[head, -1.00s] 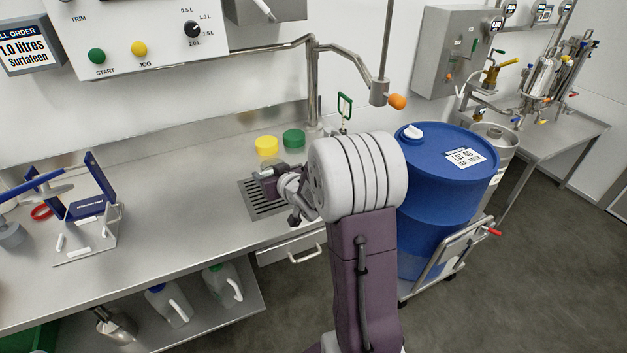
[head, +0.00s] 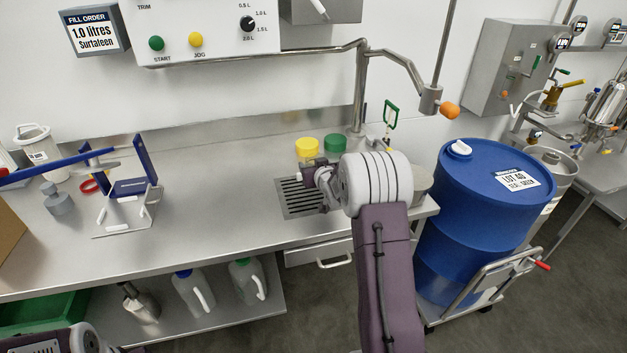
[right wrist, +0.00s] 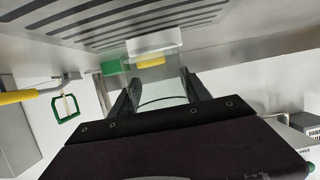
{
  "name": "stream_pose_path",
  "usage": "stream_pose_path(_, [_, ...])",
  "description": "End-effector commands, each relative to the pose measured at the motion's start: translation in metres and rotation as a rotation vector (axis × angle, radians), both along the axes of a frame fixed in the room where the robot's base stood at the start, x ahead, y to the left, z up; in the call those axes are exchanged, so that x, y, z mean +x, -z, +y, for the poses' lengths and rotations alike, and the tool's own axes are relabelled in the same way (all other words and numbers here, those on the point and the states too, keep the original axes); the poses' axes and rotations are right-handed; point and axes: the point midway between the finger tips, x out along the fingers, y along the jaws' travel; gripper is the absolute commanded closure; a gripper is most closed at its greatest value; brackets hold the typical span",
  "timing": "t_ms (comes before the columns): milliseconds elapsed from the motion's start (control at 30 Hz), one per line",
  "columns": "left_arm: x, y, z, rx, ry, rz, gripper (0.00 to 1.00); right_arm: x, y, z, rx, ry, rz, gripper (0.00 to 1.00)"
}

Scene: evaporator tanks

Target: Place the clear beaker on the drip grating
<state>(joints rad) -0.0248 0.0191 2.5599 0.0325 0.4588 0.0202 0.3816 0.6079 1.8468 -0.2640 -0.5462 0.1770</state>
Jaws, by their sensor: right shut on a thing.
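My right gripper (right wrist: 160,97) is shut on the clear beaker (right wrist: 163,84), which shows faintly between its two dark fingers in the right wrist view. In the head view the right gripper (head: 309,176) is over the drip grating (head: 291,203), a dark slotted plate set in the steel bench; the beaker cannot be made out there. The slots of the grating (right wrist: 130,22) run across the top of the right wrist view, close to the beaker. I cannot tell whether the beaker touches it. My left gripper is out of view; only part of that arm shows at lower left.
A yellow lid (head: 307,148) and a green lid (head: 335,146) stand just behind the grating. A steel pipe (head: 360,95) rises at the back. A blue drum (head: 475,205) stands right of the bench.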

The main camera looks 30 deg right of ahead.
Motion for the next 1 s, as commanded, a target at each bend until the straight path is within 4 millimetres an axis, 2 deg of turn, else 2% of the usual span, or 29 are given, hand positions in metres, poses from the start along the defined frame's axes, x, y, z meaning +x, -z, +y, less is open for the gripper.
stream_pose_path(167, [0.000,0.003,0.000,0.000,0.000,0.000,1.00,0.001,0.006,0.000,0.000,0.000,0.001,0.85])
stream_pose_path(367, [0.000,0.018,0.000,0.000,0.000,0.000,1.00,0.001,0.041,0.000,0.000,0.000,0.002,0.85])
stream_pose_path(733, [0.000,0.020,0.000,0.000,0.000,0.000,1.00,0.001,0.045,0.000,0.000,0.000,0.000,0.85])
stream_pose_path(767, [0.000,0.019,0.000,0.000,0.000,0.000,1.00,0.001,0.044,0.000,0.000,0.000,0.000,0.39])
stream_pose_path(800, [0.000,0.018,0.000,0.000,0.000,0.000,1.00,0.001,0.043,0.000,0.000,0.000,0.000,0.28])
stream_pose_path(833, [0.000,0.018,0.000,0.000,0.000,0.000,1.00,0.001,0.043,0.000,0.000,0.000,0.000,0.23])
stream_pose_path(1000, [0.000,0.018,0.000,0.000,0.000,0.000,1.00,0.001,0.043,0.000,0.000,0.000,0.000,0.23])
